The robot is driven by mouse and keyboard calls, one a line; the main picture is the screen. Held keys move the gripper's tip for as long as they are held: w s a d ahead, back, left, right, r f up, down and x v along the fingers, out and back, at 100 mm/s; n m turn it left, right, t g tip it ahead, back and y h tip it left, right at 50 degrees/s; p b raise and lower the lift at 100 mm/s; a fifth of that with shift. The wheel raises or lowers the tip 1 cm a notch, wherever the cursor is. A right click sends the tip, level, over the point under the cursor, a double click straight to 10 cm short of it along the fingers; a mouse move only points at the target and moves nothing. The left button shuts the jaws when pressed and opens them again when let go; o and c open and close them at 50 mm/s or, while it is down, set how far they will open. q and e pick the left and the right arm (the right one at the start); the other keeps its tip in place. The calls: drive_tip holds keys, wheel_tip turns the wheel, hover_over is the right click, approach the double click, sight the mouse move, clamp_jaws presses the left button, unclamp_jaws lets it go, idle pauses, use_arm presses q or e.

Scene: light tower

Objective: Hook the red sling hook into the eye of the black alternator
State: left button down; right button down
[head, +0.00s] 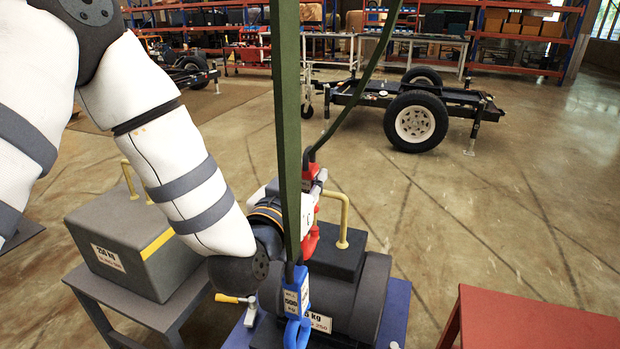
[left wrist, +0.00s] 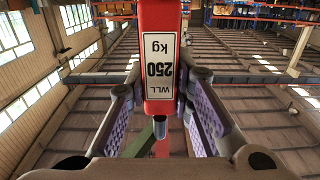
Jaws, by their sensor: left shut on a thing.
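The red sling hook (head: 312,242) hangs beside the green strap, partly hidden by it. It also shows in the left wrist view (left wrist: 162,30), with a white 250 kg label. My left gripper (left wrist: 160,95) is shut on it, one purple-padded finger on each side. The black alternator (head: 372,285) stands below on a blue stand. A yellow bar (head: 345,212) rises from its top, just right of the hook in the picture. The strap and hook body hide much of the gap, so I cannot tell whether the hook tip touches or enters an eye. My right gripper is not in view.
A blue hook (head: 296,312) hangs in front of the alternator. The green strap (head: 286,120) runs down beside my arm. A grey weight (head: 120,240) on a table stands at left. A red table (head: 540,325) is front right. Open floor lies beyond.

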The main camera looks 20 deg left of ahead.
use_arm(q)
drive_tip(key=shift+r, duration=0.2)
